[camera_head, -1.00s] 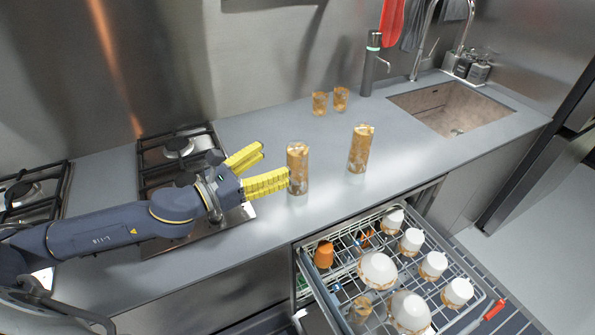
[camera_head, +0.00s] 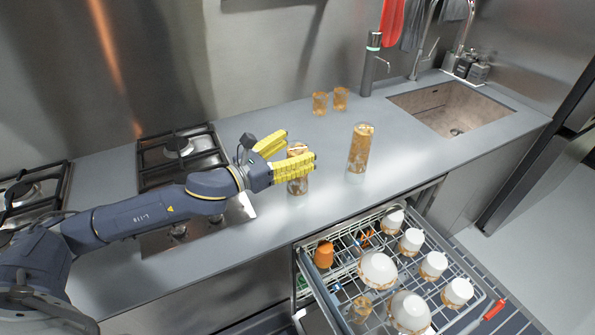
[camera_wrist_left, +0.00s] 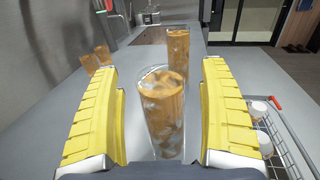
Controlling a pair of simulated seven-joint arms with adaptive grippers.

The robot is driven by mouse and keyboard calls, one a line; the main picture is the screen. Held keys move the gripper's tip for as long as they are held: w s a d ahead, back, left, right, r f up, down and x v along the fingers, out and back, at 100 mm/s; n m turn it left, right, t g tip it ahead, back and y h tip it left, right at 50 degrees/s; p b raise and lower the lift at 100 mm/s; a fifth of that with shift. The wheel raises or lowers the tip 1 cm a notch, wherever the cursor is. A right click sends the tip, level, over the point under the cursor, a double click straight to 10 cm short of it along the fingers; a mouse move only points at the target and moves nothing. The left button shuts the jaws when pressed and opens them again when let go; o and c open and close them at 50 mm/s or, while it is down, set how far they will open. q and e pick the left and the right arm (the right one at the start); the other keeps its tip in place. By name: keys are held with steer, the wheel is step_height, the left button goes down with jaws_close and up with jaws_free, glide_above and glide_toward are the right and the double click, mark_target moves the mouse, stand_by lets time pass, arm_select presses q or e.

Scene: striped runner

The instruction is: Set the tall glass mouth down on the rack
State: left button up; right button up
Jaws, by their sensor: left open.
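Two tall glasses with an orange and white pattern stand upright on the grey counter. The nearer tall glass (camera_head: 298,185) is partly hidden behind my left gripper (camera_head: 298,155) in the head view. In the left wrist view this glass (camera_wrist_left: 163,112) stands between the open yellow fingers, with gaps to both sides. The other tall glass (camera_head: 359,150) stands to the right; the wrist view shows it (camera_wrist_left: 178,50) farther off. The rack (camera_head: 440,300) is the pulled-out dishwasher basket at the lower right. My right gripper is not seen.
In the rack are several white cups (camera_head: 433,264), bowls (camera_head: 378,270), an orange cup (camera_head: 324,255) and a short glass (camera_head: 360,309). Two short glasses (camera_head: 340,98) stand at the back of the counter.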

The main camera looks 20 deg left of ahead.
arm_select(q)
steer(key=shift+w+d, duration=0.25)
steer(key=shift+w, duration=0.1)
steer(key=shift+c, duration=0.2)
steer(key=c, duration=1.7)
